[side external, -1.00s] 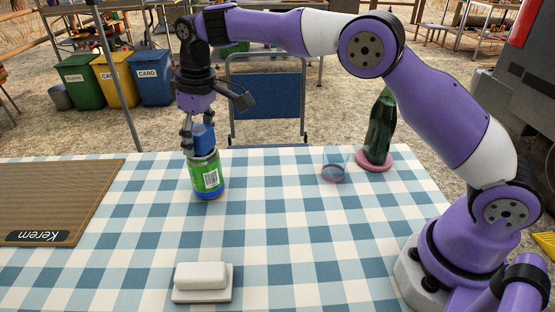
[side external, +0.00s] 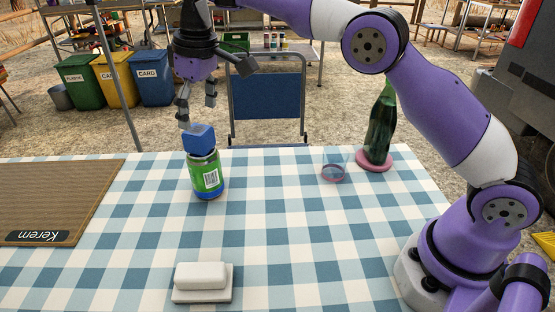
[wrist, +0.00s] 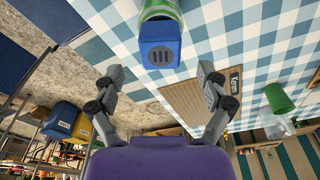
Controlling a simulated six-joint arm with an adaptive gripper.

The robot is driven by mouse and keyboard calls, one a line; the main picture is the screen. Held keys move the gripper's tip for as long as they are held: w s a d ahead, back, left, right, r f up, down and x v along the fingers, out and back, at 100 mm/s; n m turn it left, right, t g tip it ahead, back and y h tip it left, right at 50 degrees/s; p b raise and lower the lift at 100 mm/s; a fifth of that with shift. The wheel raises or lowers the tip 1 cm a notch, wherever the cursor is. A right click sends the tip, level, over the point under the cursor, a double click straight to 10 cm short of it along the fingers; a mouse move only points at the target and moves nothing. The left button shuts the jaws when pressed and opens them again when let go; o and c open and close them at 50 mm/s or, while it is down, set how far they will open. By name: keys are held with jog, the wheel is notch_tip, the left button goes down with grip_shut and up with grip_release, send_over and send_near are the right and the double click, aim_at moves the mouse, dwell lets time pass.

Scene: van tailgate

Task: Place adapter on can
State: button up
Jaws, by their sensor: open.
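The can (side external: 206,178), with a green label, a barcode and a blue lower band, stands upright on the checked tablecloth. The blue adapter (side external: 199,138) rests on top of the can, looking slightly tilted in the side view. In the wrist view the adapter (wrist: 160,54) shows its face with dark slots, and part of the can (wrist: 161,12) shows behind it. My gripper (side external: 197,114) is open and empty, just above the adapter and apart from it. In the wrist view its fingers (wrist: 160,82) are spread wide, with the adapter beyond them.
A white soap-like block on a dish (side external: 202,282) lies at the front. A brown mat (side external: 60,200) marked "Kerem" is at left. A small glass dish (side external: 333,173) and a green bottle (side external: 381,128) on a pink coaster stand at right. The middle of the table is clear.

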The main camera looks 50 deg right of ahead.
jog(key=s+d+r+m+t, duration=0.1)
jog(key=s+d+r, duration=0.2)
jog(key=s, duration=0.3)
jog(key=s+d+r+m+t, duration=0.1)
jog(key=s+d+r, duration=0.2)
jog(key=s+r, duration=0.15)
jog(key=s+d+f+m+t, duration=0.1)
jog(key=s+d+f, duration=0.1)
jog(key=s+f, duration=0.2)
jog(key=s+d+f+m, duration=0.1)
jog(key=s+d+f, duration=0.2)
jog(key=s, duration=0.6)
jog(key=shift+s+f+t+h, duration=0.25)
jog(key=shift+f+t+h, duration=0.05)
jog(key=shift+f+t, duration=0.1)
